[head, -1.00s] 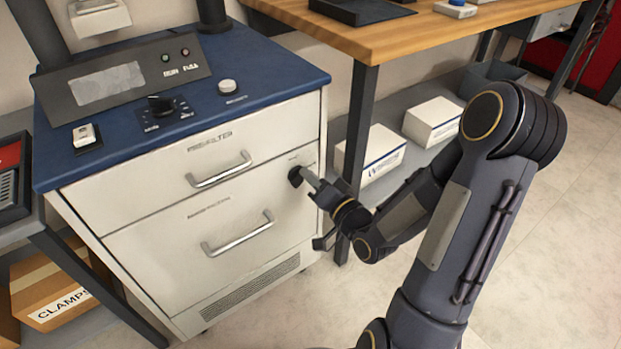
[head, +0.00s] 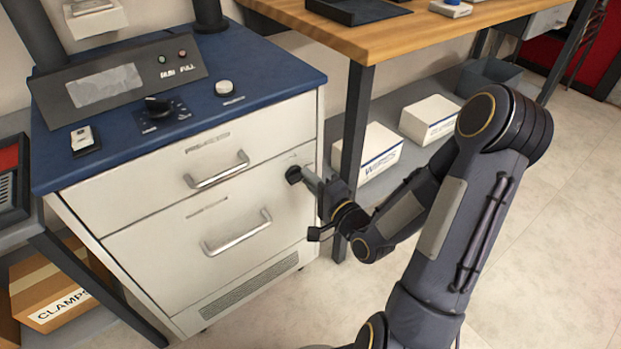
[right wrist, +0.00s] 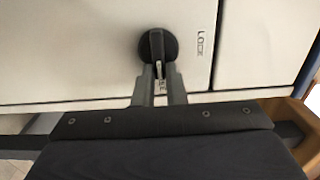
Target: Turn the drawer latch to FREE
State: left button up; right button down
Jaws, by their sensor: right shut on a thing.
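The drawer latch (head: 293,174) is a round black knob at the upper right of the lower drawer front. It also shows in the right wrist view (right wrist: 157,45), with a raised bar running up and down the picture. A LOCK label is right of the knob there; a second label, partly hidden between the fingers, cannot be read fully. My right gripper (right wrist: 159,70) has its fingertips on the lower end of the bar and is shut on it. In the head view my right gripper (head: 308,181) reaches the latch from the right. My left gripper is out of view.
The white cabinet has an upper drawer handle (head: 217,170) and a lower drawer handle (head: 237,233), both left of the latch. The wooden bench (head: 400,30) and its leg (head: 352,130) stand close right of the cabinet. White boxes (head: 368,152) sit on the shelf below it.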

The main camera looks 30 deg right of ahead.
dwell(0.4)
jog(key=c, duration=1.5)
grip_release()
jog(key=s, duration=0.5)
jog(key=s+p, duration=0.1)
jog(key=s, duration=0.1)
jog(key=shift+s+d, duration=0.35)
jog(key=shift+s, duration=0.05)
